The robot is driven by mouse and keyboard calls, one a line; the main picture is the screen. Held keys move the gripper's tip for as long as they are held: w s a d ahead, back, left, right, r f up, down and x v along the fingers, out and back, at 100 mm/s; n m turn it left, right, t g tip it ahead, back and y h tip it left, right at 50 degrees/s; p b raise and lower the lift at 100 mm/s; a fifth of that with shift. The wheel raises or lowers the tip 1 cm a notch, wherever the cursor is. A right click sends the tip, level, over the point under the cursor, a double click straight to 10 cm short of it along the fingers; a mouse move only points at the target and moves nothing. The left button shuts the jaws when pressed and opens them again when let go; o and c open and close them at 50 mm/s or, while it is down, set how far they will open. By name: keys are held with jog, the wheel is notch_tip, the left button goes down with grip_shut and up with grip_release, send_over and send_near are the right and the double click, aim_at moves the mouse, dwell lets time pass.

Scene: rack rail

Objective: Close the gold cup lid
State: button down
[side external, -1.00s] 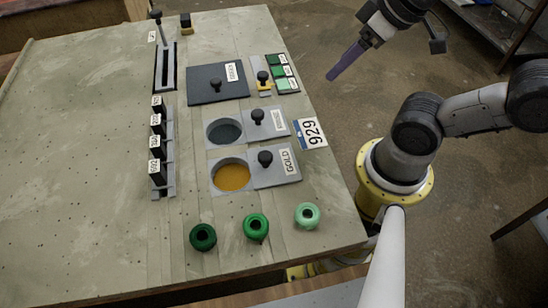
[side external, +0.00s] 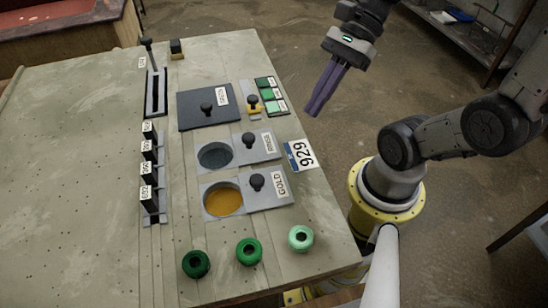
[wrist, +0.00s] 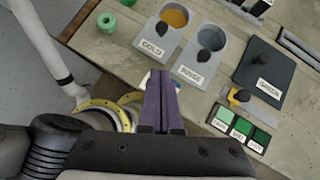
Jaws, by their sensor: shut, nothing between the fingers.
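The gold cup (side external: 222,201) is a round recess with gold-coloured contents, uncovered, in a grey plate on the table. Its lid (side external: 277,194), a grey slab with a black knob and a GOLD label, sits to the right of the opening. In the wrist view the gold cup (wrist: 174,18) and its lid (wrist: 154,42) show at the upper middle. My gripper (side external: 314,108), with purple fingers, is shut and empty. It hangs beyond the table's right edge, apart from the lid. In the wrist view the fingers (wrist: 161,82) point up the picture.
The rinse cup (side external: 215,155) with its similar lid lies behind the gold one. A dark lidded panel (side external: 208,106) and green swatches (side external: 270,95) lie farther back. Several labelled black blocks (side external: 148,175) stand left. Green rings (side external: 248,251) lie in front.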

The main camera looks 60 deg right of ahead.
send_near(273, 177)
jog(key=a+f, duration=0.2)
jog(key=a, duration=0.1)
jog(key=shift+w, duration=0.4)
jog(key=shift+w+a+f, duration=0.15)
jog(key=shift+w+a, duration=0.1)
jog(key=shift+a, duration=0.55)
jog(key=shift+w+a+f, duration=0.1)
jog(key=shift+w+a, duration=0.2)
jog(key=shift+a, duration=0.5)
jog(key=w+a, duration=0.6)
jog(key=shift+w, duration=0.1)
